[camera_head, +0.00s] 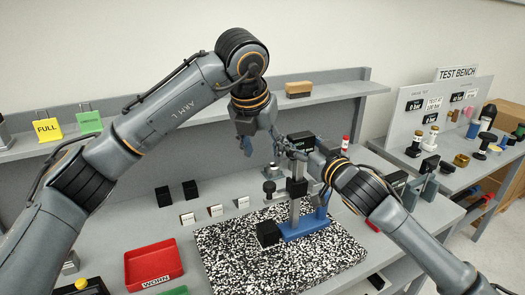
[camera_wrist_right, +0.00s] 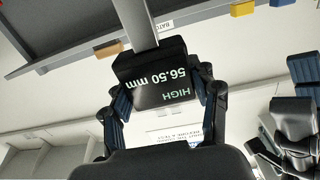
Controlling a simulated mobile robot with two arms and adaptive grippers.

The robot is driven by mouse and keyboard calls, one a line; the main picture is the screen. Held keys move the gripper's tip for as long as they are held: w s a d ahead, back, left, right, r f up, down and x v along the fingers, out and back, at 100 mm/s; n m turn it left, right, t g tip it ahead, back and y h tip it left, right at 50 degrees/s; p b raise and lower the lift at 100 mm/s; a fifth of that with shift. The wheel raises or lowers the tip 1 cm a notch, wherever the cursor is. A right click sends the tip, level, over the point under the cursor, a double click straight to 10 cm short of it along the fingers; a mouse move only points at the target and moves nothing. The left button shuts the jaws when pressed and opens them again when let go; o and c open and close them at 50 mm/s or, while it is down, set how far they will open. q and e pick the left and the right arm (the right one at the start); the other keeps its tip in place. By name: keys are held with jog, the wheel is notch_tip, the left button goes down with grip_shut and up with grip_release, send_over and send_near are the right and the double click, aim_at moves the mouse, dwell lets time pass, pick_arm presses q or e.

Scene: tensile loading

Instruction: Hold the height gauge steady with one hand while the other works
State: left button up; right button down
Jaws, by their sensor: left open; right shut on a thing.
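The height gauge stands upright on a speckled black-and-white plate (camera_head: 230,262), with a blue base (camera_head: 305,225) and a grey column (camera_head: 295,205). Its black display head (camera_head: 300,140) is near the top. In the right wrist view the display (camera_wrist_right: 165,88) reads "HIGH 56.50 mm", upside down. My right gripper (camera_head: 297,152) is shut on this display head, with a finger on each side in the right wrist view (camera_wrist_right: 165,100). My left gripper (camera_head: 247,146) is open and empty, above and left of the gauge, apart from it.
A black block (camera_head: 268,233) sits beside the blue base. A red tray (camera_head: 153,265) marked "WORN" lies at front left. A shelf (camera_head: 340,88) runs behind. A side bench (camera_head: 450,170) with several parts stands at right.

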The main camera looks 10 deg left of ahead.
jog(key=shift+c, duration=1.4)
grip_release()
